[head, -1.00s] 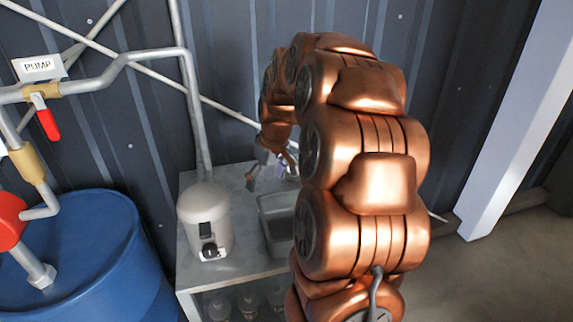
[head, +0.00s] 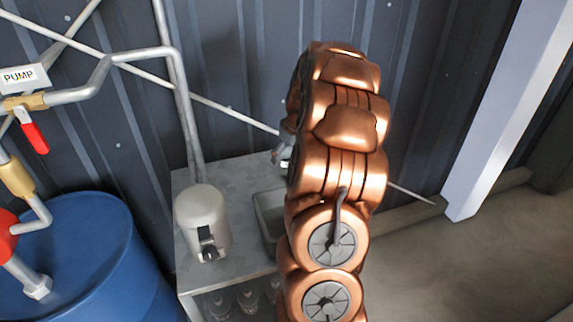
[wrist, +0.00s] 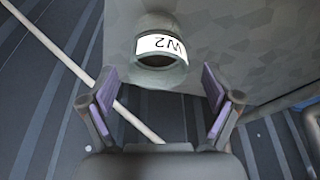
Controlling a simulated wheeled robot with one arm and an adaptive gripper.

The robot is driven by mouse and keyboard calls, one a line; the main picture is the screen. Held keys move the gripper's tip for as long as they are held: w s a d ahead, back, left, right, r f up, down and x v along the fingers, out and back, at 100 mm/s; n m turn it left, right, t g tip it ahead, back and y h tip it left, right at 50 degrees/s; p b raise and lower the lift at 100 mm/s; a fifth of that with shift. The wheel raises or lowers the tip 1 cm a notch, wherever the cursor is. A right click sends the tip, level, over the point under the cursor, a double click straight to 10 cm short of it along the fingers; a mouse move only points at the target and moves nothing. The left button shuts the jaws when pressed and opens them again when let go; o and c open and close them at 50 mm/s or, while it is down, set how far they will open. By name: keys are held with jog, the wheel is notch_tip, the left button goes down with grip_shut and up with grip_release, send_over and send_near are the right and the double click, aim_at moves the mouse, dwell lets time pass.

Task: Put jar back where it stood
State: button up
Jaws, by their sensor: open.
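A grey-green jar (wrist: 162,45) with a white label reading W2 shows in the wrist view, over the mottled grey tabletop (wrist: 245,40). Its dark round end faces my camera, and the label appears upside down. My gripper (wrist: 160,80) is open, its purple-padded fingers spread to either side of the jar's near end. I see no finger touching it. In the head view my arm hides most of the gripper. A small pale piece (head: 286,163) shows beside the arm at the table's back; I cannot tell whether it is the jar.
A white dispenser (head: 203,222) stands on the table's left part. A grey basin (head: 268,213) is set in the table beside my arm. Several glass jars (head: 247,302) stand on the shelf below. A blue drum (head: 85,250) and pump pipes are at left; a corrugated wall is behind.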

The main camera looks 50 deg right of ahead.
jog(key=shift+p+x, duration=0.85)
jog(key=shift+x, duration=1.25)
jog(key=shift+d, duration=0.1)
jog(key=c, duration=1.4)
